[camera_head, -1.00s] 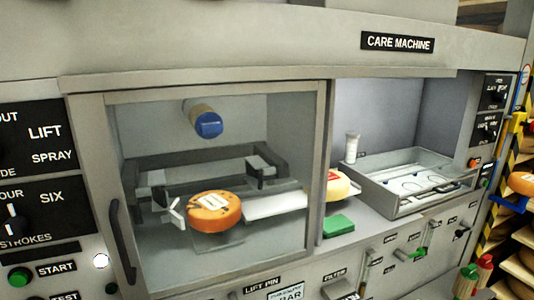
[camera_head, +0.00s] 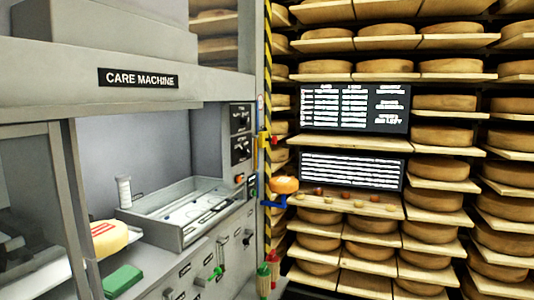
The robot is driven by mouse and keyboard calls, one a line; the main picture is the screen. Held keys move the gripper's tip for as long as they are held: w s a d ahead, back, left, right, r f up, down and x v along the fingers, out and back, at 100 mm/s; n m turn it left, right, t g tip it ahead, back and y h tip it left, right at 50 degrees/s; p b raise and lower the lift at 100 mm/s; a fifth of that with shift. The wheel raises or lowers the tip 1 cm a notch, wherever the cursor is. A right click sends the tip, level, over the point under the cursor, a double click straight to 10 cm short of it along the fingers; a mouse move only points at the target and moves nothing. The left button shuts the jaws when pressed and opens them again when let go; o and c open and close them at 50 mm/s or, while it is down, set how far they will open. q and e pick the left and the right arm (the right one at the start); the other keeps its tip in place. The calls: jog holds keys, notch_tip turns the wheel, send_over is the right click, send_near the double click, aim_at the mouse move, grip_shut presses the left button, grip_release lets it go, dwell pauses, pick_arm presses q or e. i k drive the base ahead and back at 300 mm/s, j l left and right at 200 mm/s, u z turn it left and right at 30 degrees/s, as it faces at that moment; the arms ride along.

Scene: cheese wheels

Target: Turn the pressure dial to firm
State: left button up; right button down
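The care machine fills the left side of the view. On its right end is a dark control panel with an upper dial (camera_head: 241,118) and a lower dial (camera_head: 241,149). Their labels are too small to read, so I cannot tell whether either is the pressure dial or where it points. Neither of my grippers is in view.
An open metal tray (camera_head: 184,212) sits in the machine's right bay, with a cheese (camera_head: 108,238) and green block (camera_head: 122,281) to its left. A striped post (camera_head: 267,90) stands at the machine's edge. Shelves of cheese wheels (camera_head: 440,136) and dark text boards (camera_head: 354,108) fill the right.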

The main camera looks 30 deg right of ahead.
aim_at(245, 151)
jog(key=z, duration=0.9)
jog(key=i+l, duration=0.45)
jog(key=l, duration=0.15)
